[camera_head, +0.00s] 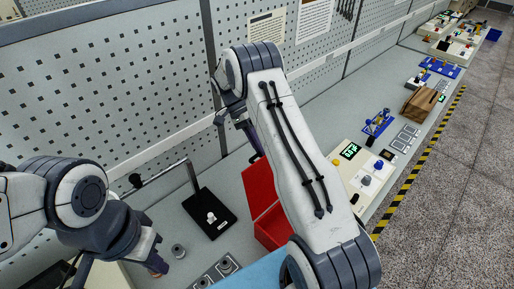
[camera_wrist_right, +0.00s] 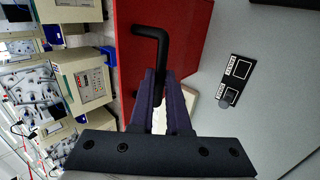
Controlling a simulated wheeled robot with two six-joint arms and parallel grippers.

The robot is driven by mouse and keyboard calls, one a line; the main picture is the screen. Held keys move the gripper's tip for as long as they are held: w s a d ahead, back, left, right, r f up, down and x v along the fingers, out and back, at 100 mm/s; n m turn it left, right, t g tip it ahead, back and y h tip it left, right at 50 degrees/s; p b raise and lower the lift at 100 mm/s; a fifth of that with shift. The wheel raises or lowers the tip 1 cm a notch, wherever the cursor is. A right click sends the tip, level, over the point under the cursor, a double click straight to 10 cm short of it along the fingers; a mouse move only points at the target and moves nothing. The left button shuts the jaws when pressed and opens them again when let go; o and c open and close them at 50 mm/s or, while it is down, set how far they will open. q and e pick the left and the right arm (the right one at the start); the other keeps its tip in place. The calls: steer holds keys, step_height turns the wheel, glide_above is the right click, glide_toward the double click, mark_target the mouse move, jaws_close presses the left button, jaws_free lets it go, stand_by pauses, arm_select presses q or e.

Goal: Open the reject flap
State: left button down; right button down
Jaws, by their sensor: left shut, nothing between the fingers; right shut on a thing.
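The red reject flap (camera_head: 258,186) stands raised over a red bin (camera_head: 272,230) on the bench in the head view; my right arm hides part of both. In the right wrist view the red panel (camera_wrist_right: 190,30) of the flap fills the middle, with a black bent handle (camera_wrist_right: 152,33). My right gripper (camera_wrist_right: 160,76) is shut on this handle. In the head view the right gripper (camera_head: 252,140) shows only partly behind its arm, at the flap's far upper edge. My left gripper (camera_head: 157,264) is shut and empty, low over the bench at the lower left.
A black plate with a white knob (camera_head: 210,216) and a metal arm (camera_head: 165,172) stands left of the bin. Grey round parts (camera_head: 178,251) lie near my left gripper. A control box (camera_head: 362,180) is right of my right arm. A perforated panel (camera_head: 110,80) backs the bench.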

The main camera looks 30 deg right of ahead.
steer(key=shift+w+f+t, duration=0.2)
steer(key=shift+w+t, duration=0.1)
steer(key=shift+w, duration=0.1)
steer(key=c, duration=1.1)
jaws_free()
steer(key=shift+a, duration=0.1)
steer(key=shift+o, duration=1.1)
steer(key=shift+w, duration=0.2)
steer(key=shift+s, duration=0.1)
steer(key=shift+s, duration=0.1)
steer(key=p+v, duration=0.1)
steer(key=v, duration=0.9)
steer(key=shift+w, duration=0.25)
